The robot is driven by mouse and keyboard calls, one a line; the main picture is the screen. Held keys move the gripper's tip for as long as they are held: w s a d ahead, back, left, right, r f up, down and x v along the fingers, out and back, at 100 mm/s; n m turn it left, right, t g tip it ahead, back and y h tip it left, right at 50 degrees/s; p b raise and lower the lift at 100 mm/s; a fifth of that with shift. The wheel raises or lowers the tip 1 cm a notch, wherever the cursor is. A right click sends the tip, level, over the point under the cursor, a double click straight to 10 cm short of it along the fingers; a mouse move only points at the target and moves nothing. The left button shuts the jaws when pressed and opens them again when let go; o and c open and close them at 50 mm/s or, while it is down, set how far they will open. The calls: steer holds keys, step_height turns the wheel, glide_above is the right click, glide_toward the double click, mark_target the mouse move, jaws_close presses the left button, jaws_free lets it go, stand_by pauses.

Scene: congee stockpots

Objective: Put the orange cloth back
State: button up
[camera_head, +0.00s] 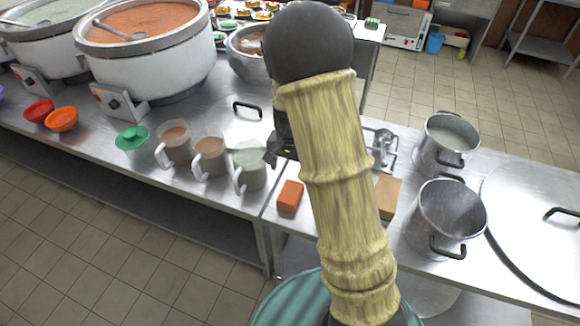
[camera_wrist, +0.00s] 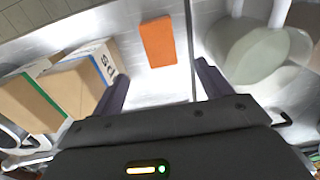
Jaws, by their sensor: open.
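The orange cloth (camera_head: 290,196) lies as a small folded block on the steel counter, near its front edge and just right of the seam between two counters. It also shows in the wrist view (camera_wrist: 158,42), ahead of the fingers and roughly between their lines. My gripper (camera_head: 272,152) is mostly hidden behind my arm in the head view. In the wrist view the two dark fingers of my gripper (camera_wrist: 160,82) are spread apart with nothing between them. The cloth is apart from the fingers.
Two steel pots (camera_head: 446,215) and a large lid (camera_head: 535,220) lie farther right. Big stockpots (camera_head: 150,65) stand back left.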

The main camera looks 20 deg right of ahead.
steer(key=s+r+n+t, duration=0.2)
steer(key=s+r+n, duration=0.5)
steer(key=s, duration=0.7)
steer(key=shift+s+r+t, duration=0.2)
steer(key=shift+r+t, duration=0.1)
steer(key=shift+r, duration=0.35)
steer(key=shift+d, duration=0.1)
